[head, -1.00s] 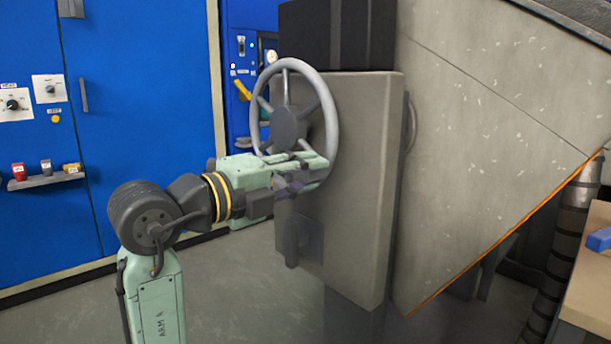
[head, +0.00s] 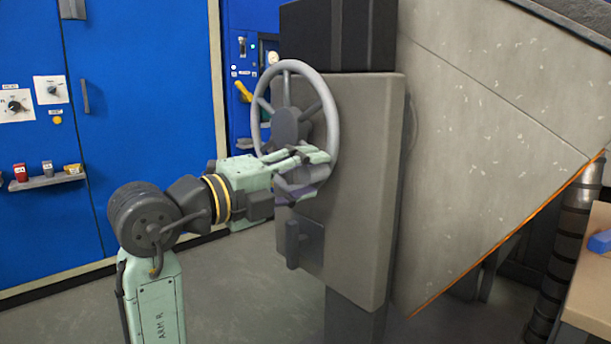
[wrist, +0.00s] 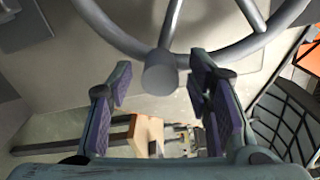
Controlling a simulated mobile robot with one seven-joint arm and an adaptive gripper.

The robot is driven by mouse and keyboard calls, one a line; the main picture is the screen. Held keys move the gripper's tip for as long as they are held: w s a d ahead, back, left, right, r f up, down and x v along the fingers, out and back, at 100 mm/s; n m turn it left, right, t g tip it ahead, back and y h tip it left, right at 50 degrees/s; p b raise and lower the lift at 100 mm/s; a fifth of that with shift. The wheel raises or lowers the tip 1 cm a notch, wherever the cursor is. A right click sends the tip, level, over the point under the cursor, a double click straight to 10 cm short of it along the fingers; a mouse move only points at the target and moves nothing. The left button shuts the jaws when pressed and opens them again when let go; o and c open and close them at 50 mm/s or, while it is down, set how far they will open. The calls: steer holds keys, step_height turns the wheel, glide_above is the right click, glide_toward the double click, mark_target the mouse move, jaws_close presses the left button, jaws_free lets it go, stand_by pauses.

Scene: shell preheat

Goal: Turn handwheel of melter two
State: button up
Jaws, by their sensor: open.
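The handwheel (head: 333,100) is a grey spoked wheel with a dark hub, mounted on the left face of a beige-grey housing (head: 365,180). My gripper (head: 322,168) is at the lower part of the wheel, in front of the rim in the head view. In the wrist view, the wheel rim (wrist: 265,42) and its spokes cross the top. There my gripper (wrist: 165,100) has its purple-padded fingers spread wide, with a round grey knob or hub end (wrist: 160,76) between and beyond them. I cannot tell whether a finger touches the rim.
A dark lever or bracket (head: 297,243) sticks out below the wheel on the housing. A blue cabinet (head: 150,110) with dials and a small shelf (head: 45,181) stands at the left. A wooden bench (head: 590,300) is at the right. The floor (head: 230,300) in front is clear.

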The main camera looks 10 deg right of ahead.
steer(key=v, duration=1.2)
steer(key=shift+w, duration=0.1)
